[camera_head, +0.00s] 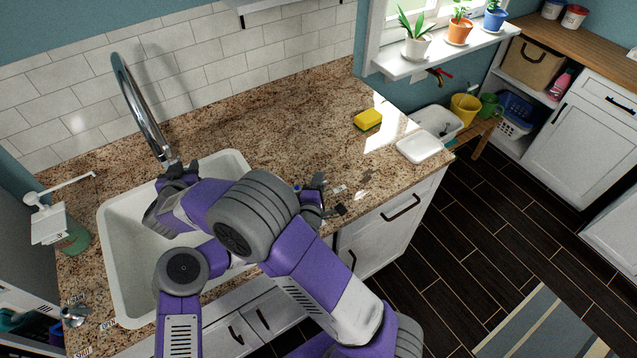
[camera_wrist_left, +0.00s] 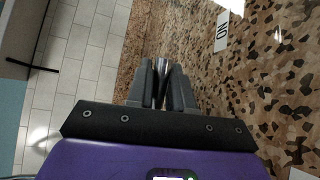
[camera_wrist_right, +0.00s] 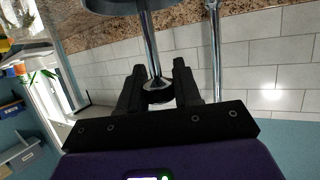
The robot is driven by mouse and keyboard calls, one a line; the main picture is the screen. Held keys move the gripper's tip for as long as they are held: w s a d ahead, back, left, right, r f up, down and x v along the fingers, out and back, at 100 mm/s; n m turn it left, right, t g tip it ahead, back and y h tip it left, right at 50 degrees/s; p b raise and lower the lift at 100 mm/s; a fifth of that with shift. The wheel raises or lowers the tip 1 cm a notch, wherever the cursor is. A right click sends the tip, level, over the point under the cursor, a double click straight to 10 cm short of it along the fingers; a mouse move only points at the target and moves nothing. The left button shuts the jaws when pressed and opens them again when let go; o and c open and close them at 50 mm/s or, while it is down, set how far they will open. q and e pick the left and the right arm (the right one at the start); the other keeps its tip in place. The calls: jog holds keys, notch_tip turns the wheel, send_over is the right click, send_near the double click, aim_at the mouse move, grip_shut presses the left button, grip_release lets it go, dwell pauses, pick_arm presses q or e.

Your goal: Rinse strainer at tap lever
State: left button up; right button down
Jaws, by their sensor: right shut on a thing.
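My right gripper (camera_wrist_right: 158,88) is shut on a thin metal handle (camera_wrist_right: 152,45), which runs up to a round metal part, seemingly the strainer (camera_wrist_right: 138,5), cut off by the top of the right wrist view. In the head view this gripper (camera_head: 178,172) is at the sink's back edge, by the tap's foot; the strainer cannot be made out there. The tall chrome tap (camera_head: 133,98) arches over the sink (camera_head: 118,275). My left gripper (camera_head: 315,190) is low over the counter right of the sink. Shiny metal, possibly the tap lever (camera_wrist_left: 163,68), shows between its close fingers; I cannot tell whether they grip it.
A small white label (camera_wrist_left: 222,30) lies on the granite counter (camera_head: 285,125). A yellow sponge (camera_head: 368,119) and white dish (camera_head: 419,147) are at the counter's right. A soap dispenser (camera_head: 60,230) stands left of the sink. My arms cover much of the sink.

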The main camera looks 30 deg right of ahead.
pick_arm(q)
grip_shut()
